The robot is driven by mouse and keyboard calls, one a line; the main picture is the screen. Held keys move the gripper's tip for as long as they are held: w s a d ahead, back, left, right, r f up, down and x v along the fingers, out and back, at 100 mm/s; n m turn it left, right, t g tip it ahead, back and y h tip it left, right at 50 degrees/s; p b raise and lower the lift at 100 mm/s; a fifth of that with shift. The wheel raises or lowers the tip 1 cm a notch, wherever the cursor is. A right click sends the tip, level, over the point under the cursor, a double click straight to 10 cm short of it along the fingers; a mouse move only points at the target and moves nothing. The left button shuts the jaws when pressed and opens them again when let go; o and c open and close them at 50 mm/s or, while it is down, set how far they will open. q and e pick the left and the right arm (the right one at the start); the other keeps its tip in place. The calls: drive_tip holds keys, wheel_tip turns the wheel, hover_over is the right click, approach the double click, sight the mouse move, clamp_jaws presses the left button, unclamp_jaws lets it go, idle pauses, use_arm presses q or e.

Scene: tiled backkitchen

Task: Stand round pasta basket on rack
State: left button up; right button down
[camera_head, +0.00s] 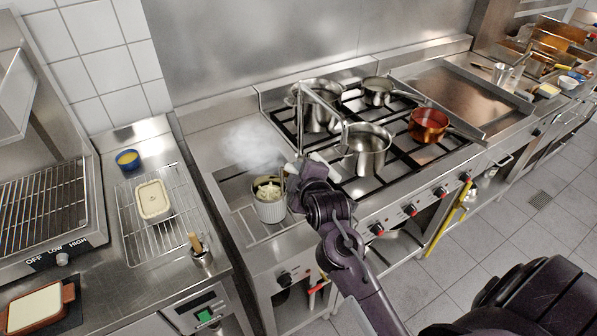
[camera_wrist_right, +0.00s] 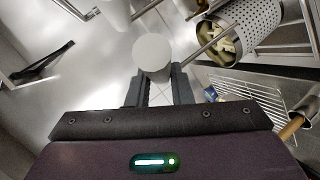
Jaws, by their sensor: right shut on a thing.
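The round pasta basket (camera_head: 271,208) is a perforated steel cylinder with pale pasta inside. It is roughly upright at the cooker well left of the burners; I cannot tell whether it touches the well. It also shows at the top of the right wrist view (camera_wrist_right: 258,22), with a thin rod running towards my fingers. My right gripper (camera_head: 300,172) is beside and above the basket, shut on its handle; a pale round end (camera_wrist_right: 152,52) shows between the fingertips. The wire rack (camera_head: 128,222) lies on the counter to the left. My left gripper is not visible.
A cream rectangular tub (camera_head: 153,200) stands mid-rack. A blue cup (camera_head: 128,159) sits behind it, and a steel holder with a wooden handle (camera_head: 200,252) near the front right corner. Pots (camera_head: 365,151) stand on the burners. Steam rises above the basket.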

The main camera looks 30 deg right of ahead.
drive_tip(key=c, duration=1.7)
unclamp_jaws()
drive_tip(key=shift+f, duration=0.15)
drive_tip(key=o, duration=0.4)
drive_tip(key=b+v, duration=0.2)
drive_tip(key=v, duration=1)
drive_tip(key=shift+r, duration=0.25)
